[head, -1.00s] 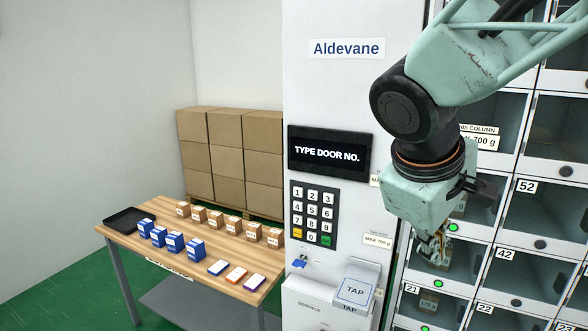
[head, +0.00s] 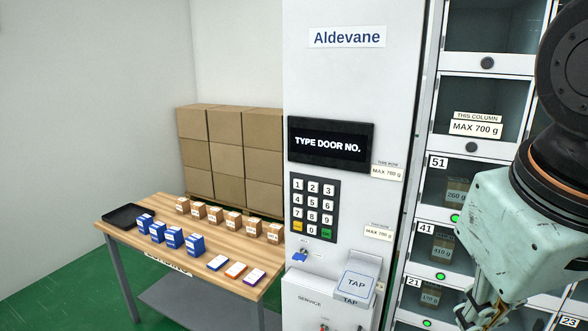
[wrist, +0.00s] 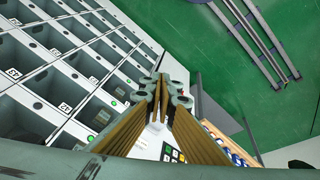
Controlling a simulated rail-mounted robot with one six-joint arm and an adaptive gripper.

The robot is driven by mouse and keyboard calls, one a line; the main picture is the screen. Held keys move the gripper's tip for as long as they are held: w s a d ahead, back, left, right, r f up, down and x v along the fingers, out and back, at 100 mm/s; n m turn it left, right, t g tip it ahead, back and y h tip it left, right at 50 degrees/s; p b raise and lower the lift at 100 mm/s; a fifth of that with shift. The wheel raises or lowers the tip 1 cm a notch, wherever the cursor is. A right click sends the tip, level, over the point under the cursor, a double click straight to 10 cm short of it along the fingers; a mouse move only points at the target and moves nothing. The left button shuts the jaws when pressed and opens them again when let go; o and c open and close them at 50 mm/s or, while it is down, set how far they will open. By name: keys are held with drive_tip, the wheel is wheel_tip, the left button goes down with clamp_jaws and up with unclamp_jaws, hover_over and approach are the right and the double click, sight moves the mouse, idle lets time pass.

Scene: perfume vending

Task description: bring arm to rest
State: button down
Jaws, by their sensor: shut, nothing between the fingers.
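My gripper (head: 487,318) is at the lower right of the head view, in front of the vending machine's door columns, pointing down. In the wrist view its fingers (wrist: 163,88) are together and nothing is between them. In the head view the fingertips are partly cut off by the lower edge. The gripper appears apart from the doors.
The vending machine (head: 335,85) has a keypad (head: 315,207), a screen reading "TYPE DOOR NO." (head: 330,148) and a tap pad (head: 355,286). Compartments 51, 41 and 21 hold boxes. A wooden table (head: 200,248) with small boxes and a black tray (head: 124,216) stands left.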

drive_tip(key=shift+m+y, duration=0.6)
drive_tip(key=shift+m, duration=0.2)
drive_tip(key=shift+s+a+f+b, duration=0.15)
drive_tip(key=shift+s+a, duration=0.25)
drive_tip(key=shift+s, duration=0.35)
drive_tip(key=shift+s+a+f+b, duration=0.1)
drive_tip(key=shift+s+a, duration=0.35)
drive_tip(key=shift+s, duration=0.25)
drive_tip(key=shift+s+a+f+b, duration=0.15)
drive_tip(key=shift+s+a, duration=0.25)
drive_tip(key=shift+s, duration=0.35)
drive_tip(key=shift+d, duration=0.1)
